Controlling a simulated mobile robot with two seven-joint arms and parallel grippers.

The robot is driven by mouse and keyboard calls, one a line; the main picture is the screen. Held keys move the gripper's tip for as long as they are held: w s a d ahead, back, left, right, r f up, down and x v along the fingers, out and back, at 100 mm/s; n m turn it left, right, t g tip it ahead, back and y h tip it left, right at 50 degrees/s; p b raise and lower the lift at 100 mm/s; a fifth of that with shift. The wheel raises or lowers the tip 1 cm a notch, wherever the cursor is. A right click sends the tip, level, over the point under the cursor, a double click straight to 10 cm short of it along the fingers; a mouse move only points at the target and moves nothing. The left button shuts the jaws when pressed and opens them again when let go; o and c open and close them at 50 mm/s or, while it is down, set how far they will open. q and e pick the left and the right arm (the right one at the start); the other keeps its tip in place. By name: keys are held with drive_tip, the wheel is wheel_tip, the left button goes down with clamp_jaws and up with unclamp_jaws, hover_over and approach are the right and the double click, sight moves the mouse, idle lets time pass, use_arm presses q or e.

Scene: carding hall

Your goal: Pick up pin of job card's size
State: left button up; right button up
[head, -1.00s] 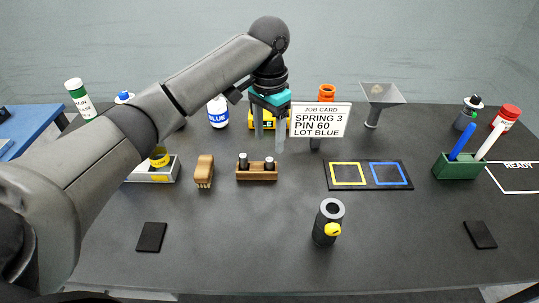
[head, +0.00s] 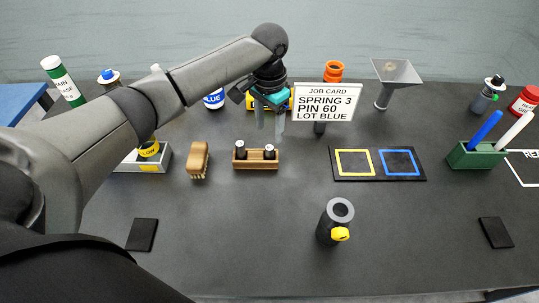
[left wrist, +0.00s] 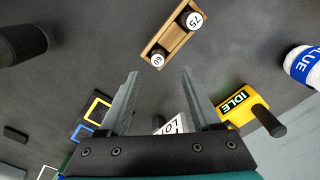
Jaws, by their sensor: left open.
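The job card (head: 327,102) reads SPRING 3, PIN 60, LOT BLUE. A small wooden rack (head: 256,165) holds two dark pins with white tops; it also shows in the left wrist view (left wrist: 172,37). There the pin marked 60 (left wrist: 158,60) is at the rack's near end and the pin marked 75 (left wrist: 193,20) at the other end. In the head view the 60 pin (head: 269,152) is the right one, the 75 pin (head: 240,149) the left. My left gripper (head: 270,136) is open and empty, fingers down, above and behind the rack. My right gripper is not in view.
A brush (head: 198,160) stands left of the rack. A mat (head: 380,178) with yellow and blue squares lies to its right. The yellow IDLE box (left wrist: 238,106) and blue-labelled bottle (left wrist: 303,66) are close by. A dark cylinder (head: 336,225) stands in front; the table around it is clear.

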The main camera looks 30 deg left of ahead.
sight(270, 147)
use_arm(q)
drive_tip(key=shift+s+d+f+b, duration=0.1)
drive_tip(key=shift+f+b, duration=0.15)
drive_tip(key=shift+f, duration=1.2)
drive_tip(key=shift+s+f+b, duration=0.1)
drive_tip(key=shift+f+b, duration=0.1)
drive_tip(key=shift+f, duration=1.25)
clamp_jaws()
